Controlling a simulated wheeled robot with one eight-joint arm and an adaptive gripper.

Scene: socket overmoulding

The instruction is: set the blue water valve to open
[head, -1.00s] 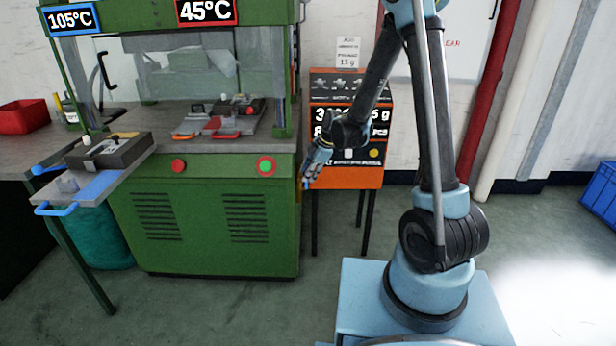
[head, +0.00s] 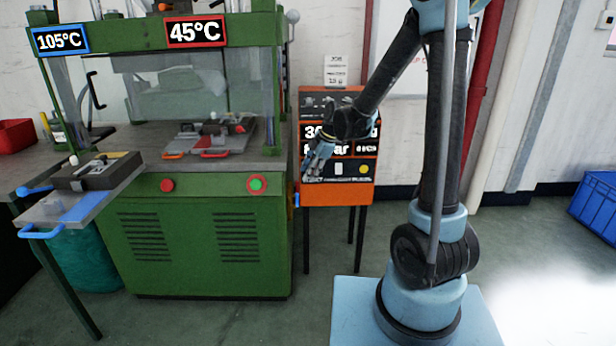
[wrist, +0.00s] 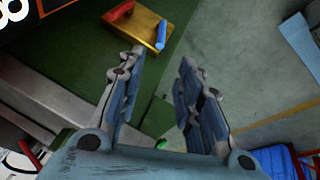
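The blue water valve handle (wrist: 161,36) shows in the wrist view at the right end of a brass-coloured block (wrist: 137,27) on the green press side. It points roughly up and down in that picture. In the head view the blue handle (head: 297,199) is a small patch at the press's right edge. My gripper (head: 311,174) is above and right of it there, in front of the orange cabinet. In the wrist view my gripper (wrist: 163,68) is open and empty, its fingertips apart from the handle, which lies beyond them.
A red handle (wrist: 120,11) sits on the same block, left of the blue one. The green press (head: 205,250) stands close on the left. The orange cabinet (head: 335,193) is behind my gripper. A blue crate (head: 596,205) is far right, with open floor before it.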

